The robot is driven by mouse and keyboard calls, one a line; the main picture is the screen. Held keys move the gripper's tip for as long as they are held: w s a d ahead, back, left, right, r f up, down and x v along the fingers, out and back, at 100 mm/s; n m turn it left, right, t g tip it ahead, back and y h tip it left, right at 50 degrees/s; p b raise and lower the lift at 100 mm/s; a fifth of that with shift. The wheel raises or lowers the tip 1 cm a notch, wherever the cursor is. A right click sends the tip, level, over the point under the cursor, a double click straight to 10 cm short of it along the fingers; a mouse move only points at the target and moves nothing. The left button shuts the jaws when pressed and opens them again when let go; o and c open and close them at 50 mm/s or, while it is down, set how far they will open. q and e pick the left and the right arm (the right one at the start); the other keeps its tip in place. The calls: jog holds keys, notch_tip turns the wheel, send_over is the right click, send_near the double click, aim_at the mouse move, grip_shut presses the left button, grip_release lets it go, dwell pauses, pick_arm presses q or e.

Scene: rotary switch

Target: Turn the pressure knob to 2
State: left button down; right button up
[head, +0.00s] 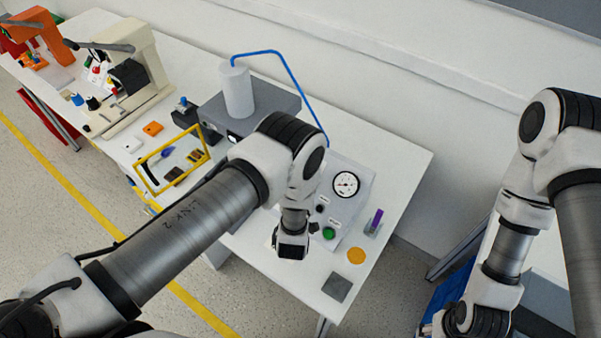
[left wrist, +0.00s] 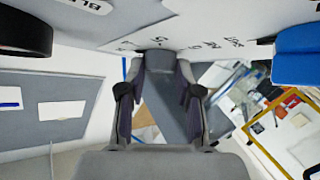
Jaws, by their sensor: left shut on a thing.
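The grey pressure knob (left wrist: 160,60) sits on the white panel face, which fills the top of the left wrist view. My left gripper (left wrist: 160,88) is shut on the knob, with one finger on each side. Printed scale marks (left wrist: 205,45) show on the panel beside the knob, but I cannot read its setting. In the head view my left arm hides the knob and fingers. The panel (head: 357,208) there carries a round gauge (head: 346,184). My right arm comes in at the right; its fingers are not in view.
Close to the fingers in the left wrist view are a black round part (left wrist: 22,32) and a blue part (left wrist: 296,54). On the table (head: 395,165), a green button (head: 329,233), purple piece (head: 376,218) and yellow frame (head: 150,180) show.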

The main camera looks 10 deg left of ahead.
pick_arm(q)
jog(key=c, duration=0.8)
grip_release()
jog(key=shift+w, duration=0.1)
